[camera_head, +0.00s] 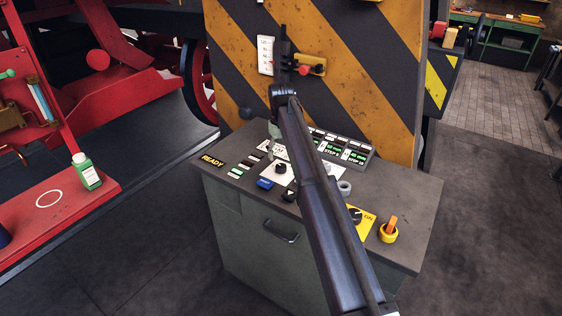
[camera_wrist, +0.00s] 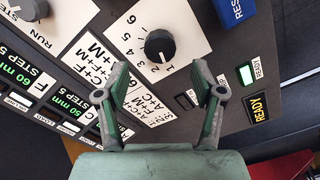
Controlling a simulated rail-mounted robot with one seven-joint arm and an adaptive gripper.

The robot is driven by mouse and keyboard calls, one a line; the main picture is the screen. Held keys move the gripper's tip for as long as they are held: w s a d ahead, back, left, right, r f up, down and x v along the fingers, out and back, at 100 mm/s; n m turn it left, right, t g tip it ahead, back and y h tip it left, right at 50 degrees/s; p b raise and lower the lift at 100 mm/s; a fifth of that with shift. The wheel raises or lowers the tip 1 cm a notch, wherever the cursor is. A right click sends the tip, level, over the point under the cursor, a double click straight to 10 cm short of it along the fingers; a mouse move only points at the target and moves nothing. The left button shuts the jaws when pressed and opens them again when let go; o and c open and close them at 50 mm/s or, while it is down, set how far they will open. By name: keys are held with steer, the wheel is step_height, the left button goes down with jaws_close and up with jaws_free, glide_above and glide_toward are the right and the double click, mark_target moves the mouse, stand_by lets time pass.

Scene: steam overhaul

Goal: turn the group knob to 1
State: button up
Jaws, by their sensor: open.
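The group knob (camera_wrist: 159,46) is a round black dial on a white plate with numbers from 1 to 6, just ahead of my fingertips in the wrist view. A short white mark on it points down toward the 1 and 2 side; I cannot tell exactly which number. The knob also shows in the head view (camera_head: 280,168) on the console top. My gripper (camera_wrist: 158,84) is open and empty, with its two fingers apart and the knob beyond the gap, not touched. In the head view my arm covers part of the console, and my gripper's fingers are barely visible.
A second black knob marked RUN and STEP (camera_wrist: 34,9) is at the upper left of the wrist view. A blue button (camera_head: 265,183), a yellow-plated switch (camera_head: 355,215) and an orange key switch (camera_head: 390,229) share the console (camera_head: 225,187). A striped pillar (camera_head: 370,90) rises behind.

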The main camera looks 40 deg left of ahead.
mark_target(281, 166)
step_height(281, 166, up, 7)
stand_by(0.3)
steer(key=shift+f, duration=0.15)
